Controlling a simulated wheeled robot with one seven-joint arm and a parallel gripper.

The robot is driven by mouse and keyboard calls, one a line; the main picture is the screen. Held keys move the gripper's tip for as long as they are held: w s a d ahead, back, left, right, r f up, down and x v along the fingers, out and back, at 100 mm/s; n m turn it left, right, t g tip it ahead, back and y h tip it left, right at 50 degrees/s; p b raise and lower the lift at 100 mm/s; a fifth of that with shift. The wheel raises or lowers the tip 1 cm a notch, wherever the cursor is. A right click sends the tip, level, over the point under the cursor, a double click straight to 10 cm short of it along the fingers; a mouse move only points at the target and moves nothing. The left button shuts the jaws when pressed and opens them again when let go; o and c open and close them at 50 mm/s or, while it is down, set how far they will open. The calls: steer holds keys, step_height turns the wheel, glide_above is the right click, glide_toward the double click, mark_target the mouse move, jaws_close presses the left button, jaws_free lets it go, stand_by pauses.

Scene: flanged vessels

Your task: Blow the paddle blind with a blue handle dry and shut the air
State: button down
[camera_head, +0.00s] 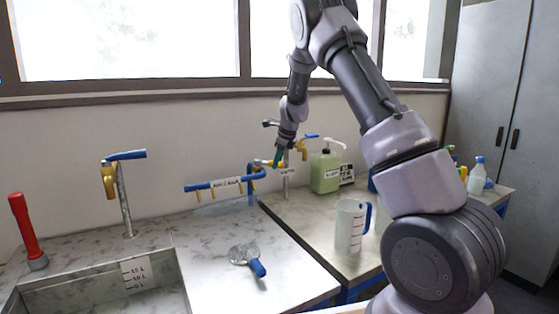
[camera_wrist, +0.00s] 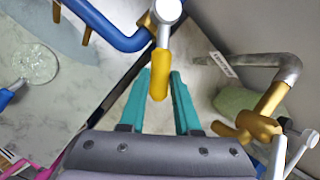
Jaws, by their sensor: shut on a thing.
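The paddle blind (camera_head: 243,254) lies on the marbled worktop, its blue handle (camera_head: 258,268) pointing toward the front right. Its round plate looks pale, shiny and mottled, as if wet. In the wrist view the plate (camera_wrist: 36,64) is at the left, apart from my gripper. The blue air pipe (camera_head: 225,183) with a label runs along the wall. A yellow lever (camera_wrist: 159,75) hangs from a grey round hub beside that pipe (camera_wrist: 112,30). My gripper (camera_wrist: 160,85), with teal fingers, is shut on this lever. In the head view my gripper (camera_head: 280,158) is by the pipe's right end.
A sink (camera_head: 100,290) with a blue-levered tap (camera_head: 125,195) is at the left, beside a red-handled tool (camera_head: 28,230). On the right bench are a clear jug (camera_head: 350,228), a green soap bottle (camera_head: 325,173) and a second tap. The worktop around the blind is clear.

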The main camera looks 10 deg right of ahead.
steer(key=shift+s+a+m+h, duration=0.45)
steer(key=shift+a+m, duration=0.05)
steer(key=shift+m, duration=0.45)
steer(key=shift+s+a+m+h, duration=0.45)
steer(key=shift+a+m, duration=0.05)
steer(key=shift+m, duration=0.45)
steer(key=c, duration=0.6)
jaws_free()
steer(key=v, duration=1.1)
steer(key=shift+s+f, duration=0.15)
steer(key=shift+s, duration=0.05)
